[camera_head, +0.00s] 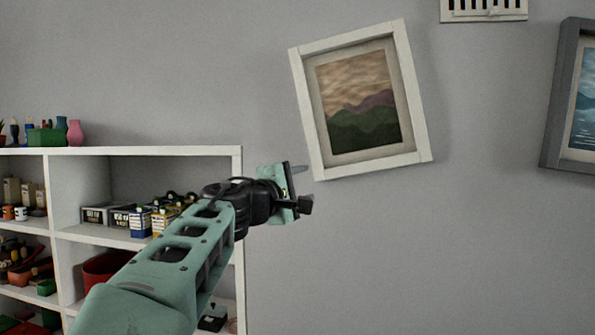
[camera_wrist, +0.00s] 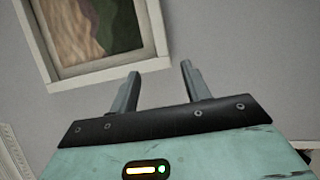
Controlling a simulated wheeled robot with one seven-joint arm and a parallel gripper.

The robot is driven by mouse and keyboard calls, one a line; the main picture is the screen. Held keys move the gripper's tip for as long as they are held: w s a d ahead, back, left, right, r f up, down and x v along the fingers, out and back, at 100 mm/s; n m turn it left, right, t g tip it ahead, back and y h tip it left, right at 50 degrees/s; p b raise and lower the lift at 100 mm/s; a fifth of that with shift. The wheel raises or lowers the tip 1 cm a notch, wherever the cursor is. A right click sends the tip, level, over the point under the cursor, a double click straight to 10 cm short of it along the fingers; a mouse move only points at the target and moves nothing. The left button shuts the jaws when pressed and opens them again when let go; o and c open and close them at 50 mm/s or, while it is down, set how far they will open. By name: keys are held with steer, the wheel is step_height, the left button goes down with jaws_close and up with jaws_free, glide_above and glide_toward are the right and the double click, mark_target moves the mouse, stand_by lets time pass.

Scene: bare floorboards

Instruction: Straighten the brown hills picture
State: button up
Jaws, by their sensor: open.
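The brown hills picture (camera_head: 357,103) hangs on the grey wall in a white frame. It shows a brown sky over purple and green hills. It is tilted, with its top leaning to the left and its lower right corner higher than its lower left. My gripper (camera_head: 300,172) is just below and left of its lower left corner. In the wrist view the picture's white frame (camera_wrist: 110,72) is at the upper left, and my gripper (camera_wrist: 160,68) has its two fingers apart with nothing between them. I cannot tell whether a finger touches the frame.
A white shelf unit (camera_head: 170,151) with boxes, bottles and toys stands at the left, behind my arm. A second picture in a dark grey frame (camera_head: 551,110) hangs at the right edge, also tilted. A white vent (camera_head: 484,15) is at the top. The wall below the picture is bare.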

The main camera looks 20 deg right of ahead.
mark_target(337, 172)
steer(key=p+x, duration=0.6)
steer(key=x, duration=0.8)
steer(key=shift+d, duration=0.1)
steer(key=shift+w+d+f, duration=0.1)
steer(key=shift+w+d, duration=0.15)
steer(key=shift+d, duration=0.1)
